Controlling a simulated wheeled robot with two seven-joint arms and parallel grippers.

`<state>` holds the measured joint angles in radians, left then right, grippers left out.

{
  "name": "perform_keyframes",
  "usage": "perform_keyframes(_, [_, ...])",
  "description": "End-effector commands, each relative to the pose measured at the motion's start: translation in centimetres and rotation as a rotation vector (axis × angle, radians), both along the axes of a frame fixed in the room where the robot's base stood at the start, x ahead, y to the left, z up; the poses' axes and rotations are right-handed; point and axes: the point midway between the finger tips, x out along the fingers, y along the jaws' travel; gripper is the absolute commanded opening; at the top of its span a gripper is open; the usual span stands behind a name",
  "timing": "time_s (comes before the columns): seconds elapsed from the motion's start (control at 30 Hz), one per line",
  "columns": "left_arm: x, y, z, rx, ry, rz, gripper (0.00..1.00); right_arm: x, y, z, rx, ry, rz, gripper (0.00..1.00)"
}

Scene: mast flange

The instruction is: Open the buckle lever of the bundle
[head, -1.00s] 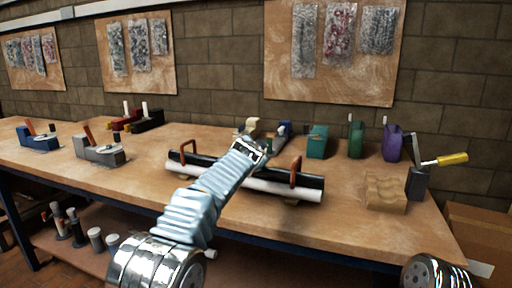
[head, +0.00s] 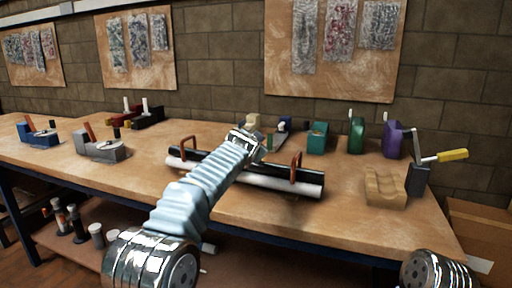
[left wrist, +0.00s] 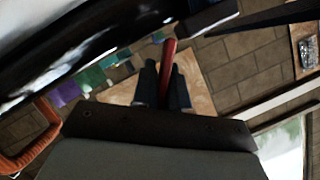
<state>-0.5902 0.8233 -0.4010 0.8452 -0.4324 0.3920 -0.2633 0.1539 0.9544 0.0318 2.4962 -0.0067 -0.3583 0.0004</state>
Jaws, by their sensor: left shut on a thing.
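The bundle (head: 225,178) of a black and a white tube lies across the bench, with an orange-brown band (head: 296,166) near each end. In the left wrist view, a red lever (left wrist: 169,58) stands between the dark fingertips of my left gripper (left wrist: 165,82), which is shut on it. The dark and white tubes (left wrist: 75,50) cross the upper left of that view, and one band (left wrist: 35,140) shows at its left. In the head view my forearm and wrist cover the middle of the bundle and hide the buckle. My right gripper is out of view.
A wooden block (head: 385,188) and a dark stand with a yellow-handled lever (head: 452,156) are at the bench's right. Teal (head: 317,138), green (head: 356,137) and purple (head: 393,140) items stand behind. Grey (head: 100,148) and blue (head: 38,136) clamps stand left. The bench front is clear.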

Motion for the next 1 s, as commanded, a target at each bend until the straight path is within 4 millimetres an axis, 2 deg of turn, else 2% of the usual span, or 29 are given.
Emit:
perform_keyframes(0.6, [0.7, 1.8, 0.8, -0.449, 0.18, 0.001, 0.0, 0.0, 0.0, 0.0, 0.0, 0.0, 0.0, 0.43])
perform_keyframes(1.0, [0.9, 2.4, 0.9, -0.591, 0.236, 0.001, 0.0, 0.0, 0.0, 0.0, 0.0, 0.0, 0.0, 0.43])
